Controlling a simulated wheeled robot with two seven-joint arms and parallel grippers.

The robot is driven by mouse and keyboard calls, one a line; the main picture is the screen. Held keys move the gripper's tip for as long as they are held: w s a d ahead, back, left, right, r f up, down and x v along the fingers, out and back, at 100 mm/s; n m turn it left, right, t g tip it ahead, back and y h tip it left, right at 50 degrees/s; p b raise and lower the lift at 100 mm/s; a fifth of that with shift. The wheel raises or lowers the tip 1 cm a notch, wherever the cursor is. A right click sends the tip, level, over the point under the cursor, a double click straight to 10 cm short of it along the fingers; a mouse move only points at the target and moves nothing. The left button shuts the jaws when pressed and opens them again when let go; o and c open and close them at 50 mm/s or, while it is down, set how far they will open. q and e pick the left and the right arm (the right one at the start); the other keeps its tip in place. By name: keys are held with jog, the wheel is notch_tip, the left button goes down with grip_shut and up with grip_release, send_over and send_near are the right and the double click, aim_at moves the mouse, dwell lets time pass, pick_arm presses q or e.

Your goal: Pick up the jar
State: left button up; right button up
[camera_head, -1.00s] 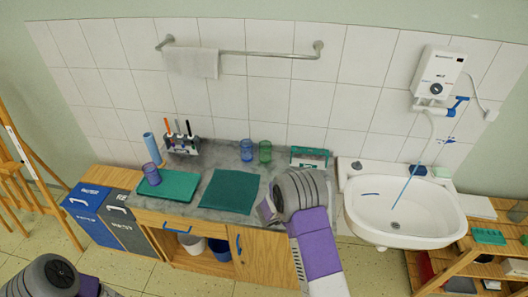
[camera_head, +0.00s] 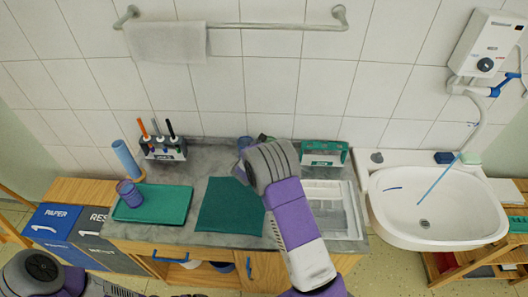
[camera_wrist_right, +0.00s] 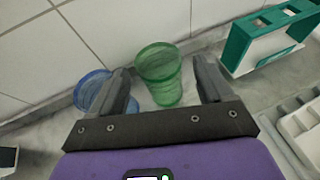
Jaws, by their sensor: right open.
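A translucent green jar (camera_wrist_right: 160,82) stands upright on the grey counter near the tiled wall. In the right wrist view it appears between the two fingers of my right gripper (camera_wrist_right: 161,68), which is open with nothing clamped. In the head view the arm hides most of the green jar. A translucent blue jar (camera_wrist_right: 94,90) stands to its left, partly behind the left finger; it also shows in the head view (camera_head: 243,144). A purple jar (camera_head: 129,193) stands on the green tray at the left. My left arm shows at the lower left; its gripper is out of view.
A teal-and-white holder (camera_wrist_right: 268,40) stands right of the green jar, with a white sectioned tray (camera_head: 331,205) in front. A green mat (camera_head: 225,212) lies mid-counter. A pen rack (camera_head: 164,149) and blue roll (camera_head: 126,160) stand left. The sink (camera_head: 432,205) is right.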

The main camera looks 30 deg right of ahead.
aim_at(271, 140)
jog(key=shift+a+f+x, duration=0.1)
jog(key=shift+f+x, duration=0.05)
jog(key=shift+x, duration=1.25)
jog(key=shift+a+f+x, duration=0.1)
jog(key=shift+f+x, duration=0.05)
jog(key=shift+x, duration=1.2)
jog(key=shift+a+f+x, duration=0.1)
jog(key=shift+f+x, duration=0.05)
jog(key=shift+x, duration=1.25)
jog(key=c, duration=0.7)
